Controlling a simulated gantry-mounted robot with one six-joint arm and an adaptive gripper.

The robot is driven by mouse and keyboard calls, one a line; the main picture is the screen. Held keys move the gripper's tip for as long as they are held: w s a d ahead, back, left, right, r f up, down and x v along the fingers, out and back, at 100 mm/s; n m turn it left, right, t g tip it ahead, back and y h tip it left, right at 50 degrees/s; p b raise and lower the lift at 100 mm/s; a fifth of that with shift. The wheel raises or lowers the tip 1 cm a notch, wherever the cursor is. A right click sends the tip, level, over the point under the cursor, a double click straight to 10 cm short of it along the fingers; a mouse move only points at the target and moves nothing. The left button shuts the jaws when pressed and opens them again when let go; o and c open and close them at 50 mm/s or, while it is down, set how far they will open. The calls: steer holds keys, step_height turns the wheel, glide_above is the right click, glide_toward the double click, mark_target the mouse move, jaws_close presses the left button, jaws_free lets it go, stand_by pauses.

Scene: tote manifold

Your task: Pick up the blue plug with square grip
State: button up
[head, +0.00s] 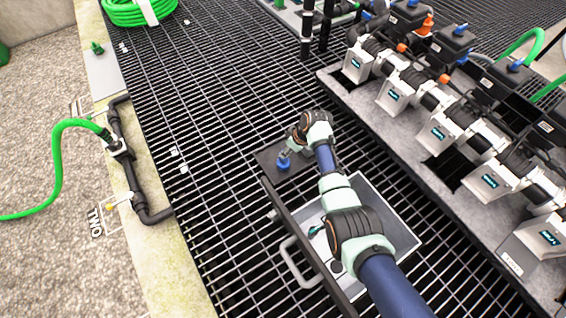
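A small blue plug (284,166) is near the dark flat plate (268,156) beyond the tote. The shape of its grip is too small to make out. My gripper (287,155) points down right above the blue plug, at the end of my arm. Its fingers are tiny and partly merge with the plug, so I cannot tell whether they are open or shut on it, nor whether the plug rests on the plate.
A grey tote (398,226) with a handle (292,268) lies under my arm, with a small teal-and-dark item (316,229) inside. A row of pumps (440,130) with blue and orange caps stands at right. Black pipework (125,160) with a green hose (58,150) runs at left. Open grating lies between.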

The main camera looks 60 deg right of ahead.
steer(key=b+x, duration=0.2)
steer(key=x, duration=0.1)
steer(key=b+x, duration=0.3)
steer(key=x, duration=0.1)
steer(key=shift+a, duration=0.3)
steer(key=shift+w+f+b, duration=0.2)
steer(key=shift+f+b, duration=0.05)
steer(key=shift+b, duration=0.15)
steer(key=shift+r, duration=0.1)
jaws_close()
